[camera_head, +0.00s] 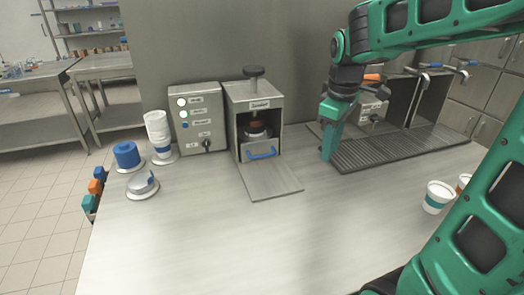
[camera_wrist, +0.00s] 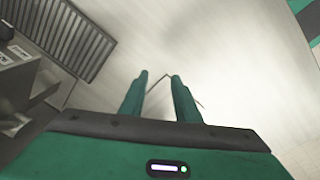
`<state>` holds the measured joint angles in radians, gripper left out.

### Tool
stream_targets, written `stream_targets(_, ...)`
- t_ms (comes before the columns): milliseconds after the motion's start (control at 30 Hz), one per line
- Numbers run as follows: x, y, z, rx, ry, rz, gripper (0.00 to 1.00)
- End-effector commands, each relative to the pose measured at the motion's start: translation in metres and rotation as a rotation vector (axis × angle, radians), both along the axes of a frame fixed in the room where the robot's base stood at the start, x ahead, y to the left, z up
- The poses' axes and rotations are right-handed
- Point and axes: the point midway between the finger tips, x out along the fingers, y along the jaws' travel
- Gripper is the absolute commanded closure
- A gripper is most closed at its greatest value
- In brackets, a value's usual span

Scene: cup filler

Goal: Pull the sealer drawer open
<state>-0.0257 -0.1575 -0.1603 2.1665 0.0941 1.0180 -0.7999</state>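The sealer (camera_head: 254,97) is a grey metal box with a dark knob on top, standing at the back of the counter. Its drawer has a blue bar handle (camera_head: 262,153) low in the front opening. A flat metal plate (camera_head: 272,186) lies in front of it on the counter. My gripper (camera_head: 327,158) points down to the right of the sealer, apart from the handle. The handle does not show clearly in the wrist view.
A control box (camera_head: 198,120) stands left of the sealer. White cups (camera_head: 157,128), a blue roll (camera_head: 127,155) and a small dish (camera_head: 143,185) are at the left. A slotted drip tray (camera_head: 400,149) lies right of my gripper. More cups (camera_head: 437,197) stand at the right. The front middle counter is clear.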

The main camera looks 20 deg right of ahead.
Motion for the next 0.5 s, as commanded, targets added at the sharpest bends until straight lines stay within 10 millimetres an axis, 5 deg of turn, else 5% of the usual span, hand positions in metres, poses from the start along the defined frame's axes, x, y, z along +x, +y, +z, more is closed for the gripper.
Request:
stream_targets(33,0.028,0.016,0.002,-0.013,-0.005,0.137,0.71)
stream_targets(200,0.104,0.07,0.008,-0.057,-0.032,0.58,0.71)
stream_targets(333,0.139,0.105,0.008,-0.081,-0.049,0.816,0.71)
stream_targets(500,0.158,0.126,0.006,-0.097,-0.059,0.955,0.71)
